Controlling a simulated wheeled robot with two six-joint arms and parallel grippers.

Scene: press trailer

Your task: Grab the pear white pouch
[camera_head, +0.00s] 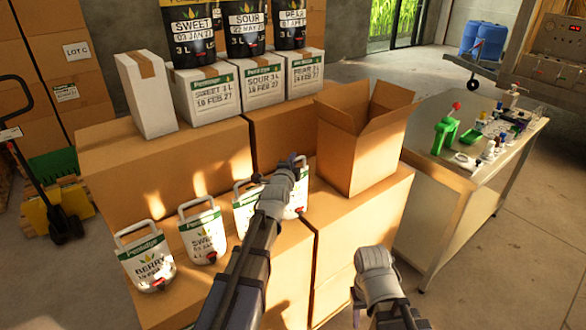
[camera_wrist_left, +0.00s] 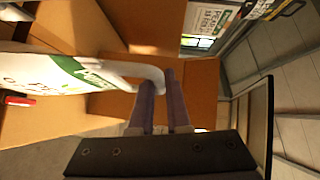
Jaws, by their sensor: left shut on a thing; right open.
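White pouches with handles and red taps stand in a row on cardboard boxes in the head view. The left two read BERRY (camera_head: 148,264) and SWEET (camera_head: 204,236). A third pouch (camera_head: 243,207) is partly behind my left arm. A fourth pouch (camera_head: 298,199), at the right end, is mostly hidden by that arm, and its flavour word cannot be read. My left gripper (camera_head: 297,163) is at this pouch. In the left wrist view, the gripper (camera_wrist_left: 160,80) is shut on the handle of a white pouch (camera_wrist_left: 45,75). My right gripper (camera_head: 357,300) is open, low at the front.
An open cardboard box (camera_head: 355,155) stands just right of my left gripper. White cartons (camera_head: 210,97) and black pouches (camera_head: 245,35) stand behind on higher boxes. A metal table (camera_head: 455,175) with a green tool (camera_head: 444,132) and small bottles is at right.

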